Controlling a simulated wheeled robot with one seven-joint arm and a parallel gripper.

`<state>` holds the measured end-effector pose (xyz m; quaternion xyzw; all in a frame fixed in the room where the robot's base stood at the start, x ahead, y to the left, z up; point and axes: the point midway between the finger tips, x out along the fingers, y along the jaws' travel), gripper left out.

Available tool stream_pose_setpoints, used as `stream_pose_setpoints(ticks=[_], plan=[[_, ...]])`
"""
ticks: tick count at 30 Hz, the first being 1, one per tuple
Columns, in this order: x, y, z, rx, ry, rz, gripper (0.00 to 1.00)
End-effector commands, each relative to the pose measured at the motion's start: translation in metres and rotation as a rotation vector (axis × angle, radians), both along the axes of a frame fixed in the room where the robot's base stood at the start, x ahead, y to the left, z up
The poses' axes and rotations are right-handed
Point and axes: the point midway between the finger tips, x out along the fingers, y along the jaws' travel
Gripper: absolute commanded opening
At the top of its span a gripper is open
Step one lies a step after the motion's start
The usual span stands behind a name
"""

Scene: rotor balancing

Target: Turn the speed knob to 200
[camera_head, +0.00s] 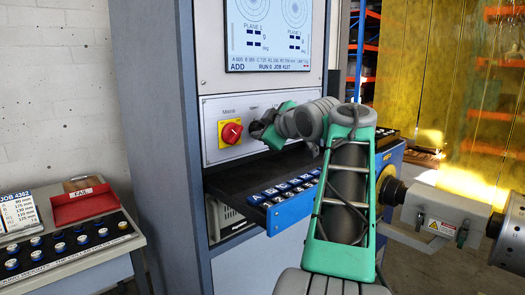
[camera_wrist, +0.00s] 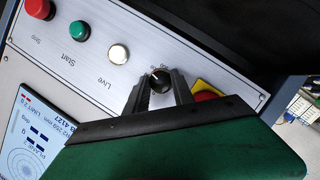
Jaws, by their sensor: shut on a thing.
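The speed knob (camera_wrist: 160,80) is a small black knob on the silver control panel (camera_wrist: 215,75). It shows between my fingertips in the wrist view, with small scale marks beside it that are too small to read. My gripper (camera_wrist: 159,86) is shut on the knob, one finger on each side. In the head view my gripper (camera_head: 257,130) reaches the panel just right of the red main switch (camera_head: 231,132) and hides the knob. The knob's pointer setting cannot be made out.
The red-on-yellow main switch is close beside my gripper. A white Live lamp (camera_wrist: 118,54), green Start button (camera_wrist: 79,31) and red Stop button (camera_wrist: 38,8) line the panel. A screen (camera_head: 268,35) is above; an open drawer of weights (camera_head: 290,188) juts out below.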

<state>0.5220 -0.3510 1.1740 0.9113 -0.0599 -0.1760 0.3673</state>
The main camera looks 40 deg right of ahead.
Motion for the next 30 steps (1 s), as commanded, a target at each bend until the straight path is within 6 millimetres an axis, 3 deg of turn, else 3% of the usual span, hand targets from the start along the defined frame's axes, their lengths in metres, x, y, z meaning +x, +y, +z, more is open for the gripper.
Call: stream_pose_setpoints(ticks=[1,30], plan=[[0.0002,0.0014,-0.0111,-0.046,-0.002,0.002,0.0],[0.0003,0.0021,-0.0115,-0.92,-0.025,0.002,0.0]])
